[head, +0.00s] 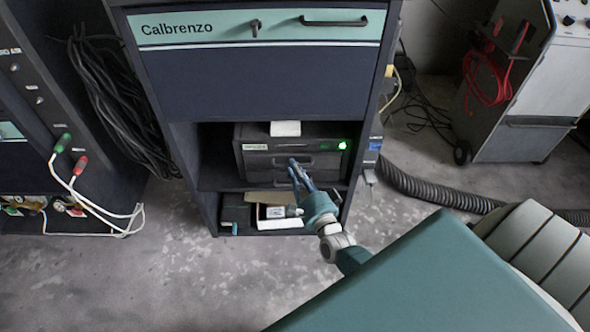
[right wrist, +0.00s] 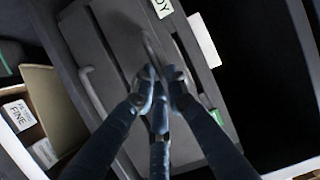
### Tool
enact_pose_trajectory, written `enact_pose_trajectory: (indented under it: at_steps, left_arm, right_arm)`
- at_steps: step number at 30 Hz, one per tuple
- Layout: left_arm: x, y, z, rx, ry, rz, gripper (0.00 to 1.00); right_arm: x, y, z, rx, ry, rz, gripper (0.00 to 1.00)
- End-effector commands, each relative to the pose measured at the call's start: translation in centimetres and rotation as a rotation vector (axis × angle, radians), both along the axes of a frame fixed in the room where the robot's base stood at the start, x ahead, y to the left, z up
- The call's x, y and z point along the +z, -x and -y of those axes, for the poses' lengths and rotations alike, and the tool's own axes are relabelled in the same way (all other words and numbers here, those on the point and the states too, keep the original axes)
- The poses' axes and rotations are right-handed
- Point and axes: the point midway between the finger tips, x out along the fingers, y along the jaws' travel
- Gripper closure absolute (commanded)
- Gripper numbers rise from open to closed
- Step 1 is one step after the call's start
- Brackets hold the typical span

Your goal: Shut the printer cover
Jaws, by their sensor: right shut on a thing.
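The dark grey printer (head: 252,160) sits on a shelf in the cabinet, with a green light at its front right. Its front has two panels with bar handles; the upper one looks like the cover (right wrist: 112,42). My right gripper (head: 297,165) reaches in from the lower right to the printer front. In the right wrist view its fingers (right wrist: 164,88) are closed around the curved cover handle (right wrist: 150,45). The fingertips hide part of the handle. I cannot tell how far the cover stands open. My left gripper is not in view.
A white paper piece (head: 286,128) is on the printer's top. Below, the bottom shelf holds an open box (head: 265,218) with labelled packs. The cabinet (head: 255,85) walls enclose the printer at the sides. A ribbed hose (head: 425,192) lies on the floor to the right.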

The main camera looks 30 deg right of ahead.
Motion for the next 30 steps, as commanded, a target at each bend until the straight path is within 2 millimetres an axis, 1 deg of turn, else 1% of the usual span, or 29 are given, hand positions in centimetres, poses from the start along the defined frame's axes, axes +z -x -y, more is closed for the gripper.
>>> enact_pose_trajectory:
  at_steps: [1, 5, 6, 9, 17, 20, 23, 26, 30]
  left_arm:
    - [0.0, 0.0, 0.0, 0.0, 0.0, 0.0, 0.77]
    - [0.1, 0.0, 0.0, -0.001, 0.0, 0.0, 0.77]
    - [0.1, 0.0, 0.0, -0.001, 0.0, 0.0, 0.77]
    - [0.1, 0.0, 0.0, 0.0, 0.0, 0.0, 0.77]
    - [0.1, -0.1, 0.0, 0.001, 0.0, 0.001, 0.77]
    - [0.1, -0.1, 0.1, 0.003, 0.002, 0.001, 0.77]
    - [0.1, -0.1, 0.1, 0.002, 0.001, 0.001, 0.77]
    - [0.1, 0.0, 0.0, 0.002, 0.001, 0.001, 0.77]
    - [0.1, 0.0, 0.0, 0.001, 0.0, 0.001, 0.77]
  right_arm:
    - [0.8, -0.3, 0.2, -0.004, 0.003, 0.018, 1.0]
    - [0.9, -0.3, 0.2, -0.004, 0.003, 0.02, 1.0]
    - [0.9, -0.3, 0.2, -0.004, 0.003, 0.02, 0.85]
    - [1.0, -0.3, 0.2, -0.004, 0.003, 0.021, 0.67]
    - [0.8, -0.3, 0.1, -0.002, 0.002, 0.017, 0.67]
    - [0.6, 0.1, 0.0, -0.002, 0.001, 0.014, 0.67]
    - [0.4, 1.3, -0.2, -0.001, 0.001, 0.012, 0.67]
    - [0.4, 3.2, -0.4, -0.002, 0.001, 0.012, 0.67]
    - [0.3, 6.3, -0.8, -0.004, 0.002, 0.014, 0.67]
